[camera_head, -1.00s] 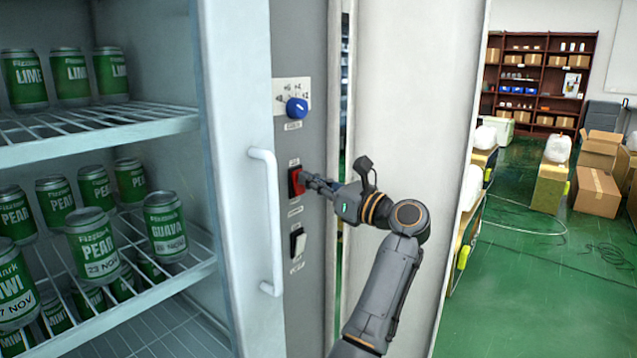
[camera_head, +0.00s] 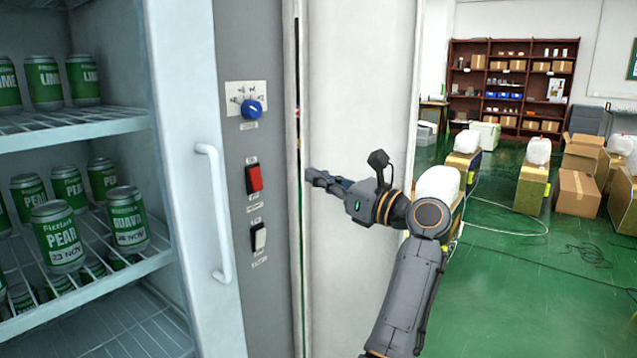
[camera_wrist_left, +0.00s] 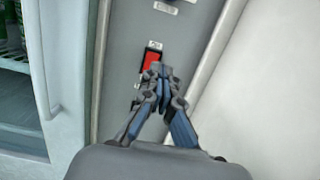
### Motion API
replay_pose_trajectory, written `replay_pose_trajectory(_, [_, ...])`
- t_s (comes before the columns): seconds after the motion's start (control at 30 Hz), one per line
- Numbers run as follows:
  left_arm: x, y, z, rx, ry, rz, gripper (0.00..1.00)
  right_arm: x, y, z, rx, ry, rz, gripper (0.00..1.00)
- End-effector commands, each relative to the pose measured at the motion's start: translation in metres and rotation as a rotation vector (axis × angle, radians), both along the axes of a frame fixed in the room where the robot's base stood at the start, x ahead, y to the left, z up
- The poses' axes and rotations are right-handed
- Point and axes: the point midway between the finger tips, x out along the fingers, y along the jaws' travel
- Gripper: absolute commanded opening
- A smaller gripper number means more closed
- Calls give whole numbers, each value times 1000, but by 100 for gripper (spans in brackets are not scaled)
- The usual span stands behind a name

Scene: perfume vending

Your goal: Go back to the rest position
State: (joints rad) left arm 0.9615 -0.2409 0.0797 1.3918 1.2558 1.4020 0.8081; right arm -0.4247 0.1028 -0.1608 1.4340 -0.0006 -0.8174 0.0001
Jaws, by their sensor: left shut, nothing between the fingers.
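My left gripper (camera_head: 312,177) is shut and empty in the head view. It is held in front of the white panel, to the right of the grey control strip and apart from the red switch (camera_head: 254,179). In the left wrist view my closed fingers (camera_wrist_left: 164,72) appear just below the red switch (camera_wrist_left: 151,60) and partly overlap the strip. Below the red switch is a white rocker switch (camera_head: 259,238), and above it a blue knob (camera_head: 251,109). My right gripper is not in view.
An open-fronted cooler with shelves of green cans (camera_head: 57,236) stands at the left, with a white vertical handle (camera_head: 216,213). Cardboard boxes (camera_head: 577,193) and a brown shelf unit (camera_head: 512,86) are at the back right. Green floor (camera_head: 520,290) is open at the right, with cables on it.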

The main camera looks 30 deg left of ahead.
Motion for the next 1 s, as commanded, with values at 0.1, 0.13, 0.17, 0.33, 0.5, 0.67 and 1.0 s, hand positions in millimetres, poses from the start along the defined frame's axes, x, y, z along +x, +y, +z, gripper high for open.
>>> replay_pose_trajectory(0.1, [-2, -1, 1, -1, -1, 3, 0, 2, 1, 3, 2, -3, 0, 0])
replay_pose_trajectory(0.13, [-2, -1, 2, -1, -1, 3, 0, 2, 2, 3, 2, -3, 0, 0])
replay_pose_trajectory(0.17, [-2, -1, 2, -1, -1, 3, 0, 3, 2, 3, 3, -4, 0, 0])
replay_pose_trajectory(0.33, [-2, -1, 2, -1, -1, 3, 0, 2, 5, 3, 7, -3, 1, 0])
replay_pose_trajectory(0.5, [-2, -1, 2, 0, -1, 3, 0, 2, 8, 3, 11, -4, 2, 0])
replay_pose_trajectory(0.67, [-2, -1, 2, 0, -1, 3, 0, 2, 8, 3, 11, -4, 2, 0])
replay_pose_trajectory(1.0, [4, -7, 8, 350, 190, -71, 0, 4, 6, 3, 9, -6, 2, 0])
